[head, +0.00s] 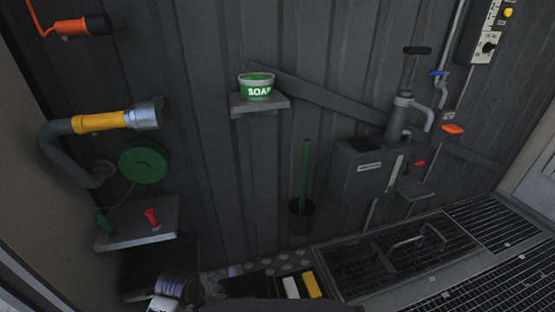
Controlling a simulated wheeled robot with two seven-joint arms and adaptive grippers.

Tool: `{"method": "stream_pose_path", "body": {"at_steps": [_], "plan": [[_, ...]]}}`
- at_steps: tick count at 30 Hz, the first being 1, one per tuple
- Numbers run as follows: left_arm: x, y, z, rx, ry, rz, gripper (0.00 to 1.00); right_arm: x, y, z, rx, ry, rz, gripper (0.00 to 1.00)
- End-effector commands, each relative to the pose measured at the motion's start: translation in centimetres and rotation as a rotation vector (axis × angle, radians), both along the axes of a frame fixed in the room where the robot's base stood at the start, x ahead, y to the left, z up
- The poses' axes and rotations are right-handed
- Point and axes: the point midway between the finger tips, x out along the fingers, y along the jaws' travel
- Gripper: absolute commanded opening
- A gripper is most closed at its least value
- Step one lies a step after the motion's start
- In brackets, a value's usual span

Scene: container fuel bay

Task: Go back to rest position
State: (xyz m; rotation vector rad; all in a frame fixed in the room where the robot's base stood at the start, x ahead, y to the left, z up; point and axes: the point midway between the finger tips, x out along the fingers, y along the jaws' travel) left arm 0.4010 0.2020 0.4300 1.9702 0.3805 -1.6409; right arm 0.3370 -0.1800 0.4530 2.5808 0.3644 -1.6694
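A pale, rounded metallic part (175,288) shows at the bottom edge, left of the middle. It may belong to my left arm; it is cut off by the frame and no fingertips can be made out. My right gripper is not in view. No gripper is seen touching anything on the wall.
A green soap tub (257,88) sits on a small wall shelf (262,107). A hose nozzle (103,121), green wheel (143,162) and red-lever box (140,225) are at left. A hand pump (404,120) and grated floor (480,285) are at right.

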Motion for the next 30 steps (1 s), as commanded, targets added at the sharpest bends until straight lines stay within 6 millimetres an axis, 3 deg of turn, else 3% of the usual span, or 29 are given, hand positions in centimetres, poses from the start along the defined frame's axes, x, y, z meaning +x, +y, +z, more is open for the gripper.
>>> {"method": "stream_pose_path", "body": {"at_steps": [15, 30], "plan": [[-5.1, 1.2, 4.3, 0.191, -0.103, -0.479, 0.74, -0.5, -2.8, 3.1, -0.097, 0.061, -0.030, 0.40], [-7.3, 2.0, 6.8, 0.295, -0.138, -0.710, 0.74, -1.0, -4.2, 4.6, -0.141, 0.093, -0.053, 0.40]]}}
